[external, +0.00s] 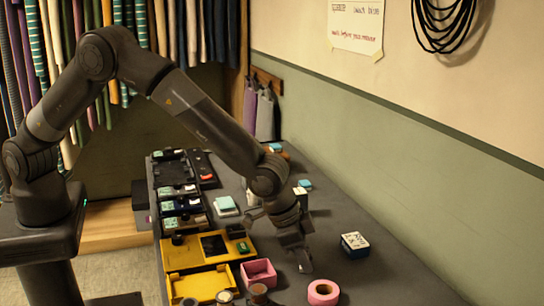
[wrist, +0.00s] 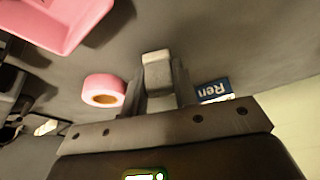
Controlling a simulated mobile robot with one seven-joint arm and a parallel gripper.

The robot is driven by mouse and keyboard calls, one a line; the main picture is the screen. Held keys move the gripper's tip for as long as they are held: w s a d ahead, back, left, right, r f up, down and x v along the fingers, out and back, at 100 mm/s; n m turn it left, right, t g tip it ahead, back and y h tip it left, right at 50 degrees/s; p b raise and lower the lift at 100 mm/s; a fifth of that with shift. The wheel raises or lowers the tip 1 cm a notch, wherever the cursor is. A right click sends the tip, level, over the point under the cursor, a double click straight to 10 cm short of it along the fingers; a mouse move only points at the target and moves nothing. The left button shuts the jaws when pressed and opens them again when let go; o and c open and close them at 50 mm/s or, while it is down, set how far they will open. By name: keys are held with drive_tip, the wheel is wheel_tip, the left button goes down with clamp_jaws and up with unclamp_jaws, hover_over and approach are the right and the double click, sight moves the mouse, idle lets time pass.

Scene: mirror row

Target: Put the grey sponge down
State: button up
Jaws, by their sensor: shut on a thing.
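My gripper (external: 302,262) hangs low over the right part of the dark table (external: 330,215), between the pink tray and the white-and-blue box. In the wrist view my gripper (wrist: 159,82) is shut on a small pale grey block, the grey sponge (wrist: 157,72), which sits between the fingertips. In the external view the sponge is hard to tell apart from the grey fingers. I cannot tell whether its underside touches the table.
A pink tray (external: 258,272) and pink tape roll (external: 323,292) stand near the gripper, with a white-and-blue box (external: 354,244) to the right. A yellow tray (external: 200,284) and dark bins line the left edge. The table between gripper and box is clear.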

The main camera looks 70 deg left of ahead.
drive_tip(key=shift+f, duration=0.2)
drive_tip(key=o, duration=0.9)
drive_tip(key=shift+o, duration=0.2)
drive_tip(key=shift+r, duration=0.15)
